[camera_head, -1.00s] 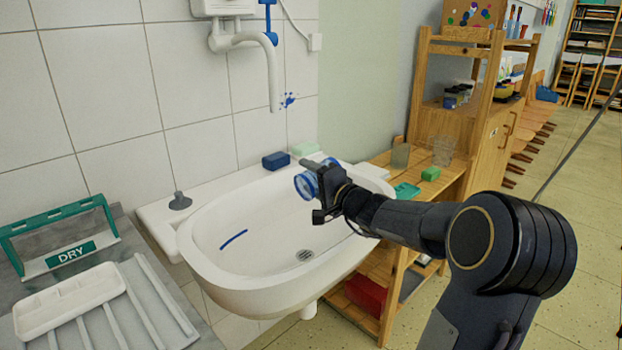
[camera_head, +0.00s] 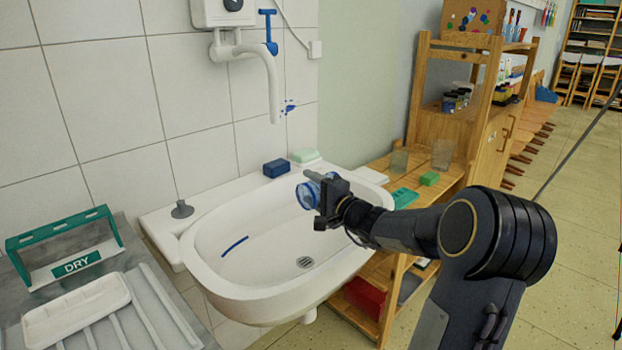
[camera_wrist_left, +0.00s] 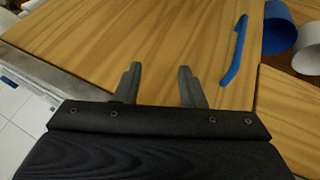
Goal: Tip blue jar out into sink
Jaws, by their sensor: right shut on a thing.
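The blue jar (camera_head: 306,196) is clear with blue in it and lies tilted on its side over the sink. My right gripper (camera_head: 316,188) is shut on it, above the right part of the basin. The white sink (camera_head: 215,262) has a drain near its middle and a blue streak on its left inner side. No stream from the jar can be made out. In the left wrist view my left gripper (camera_wrist_left: 155,85) is open and empty above a wooden surface (camera_wrist_left: 150,40).
A white spout (camera_head: 273,95) hangs over the sink. A DRY rack (camera_head: 70,255) stands left; a wooden shelf with glasses (camera_head: 442,154) is right. A blue strip (camera_wrist_left: 236,50) lies near my left gripper.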

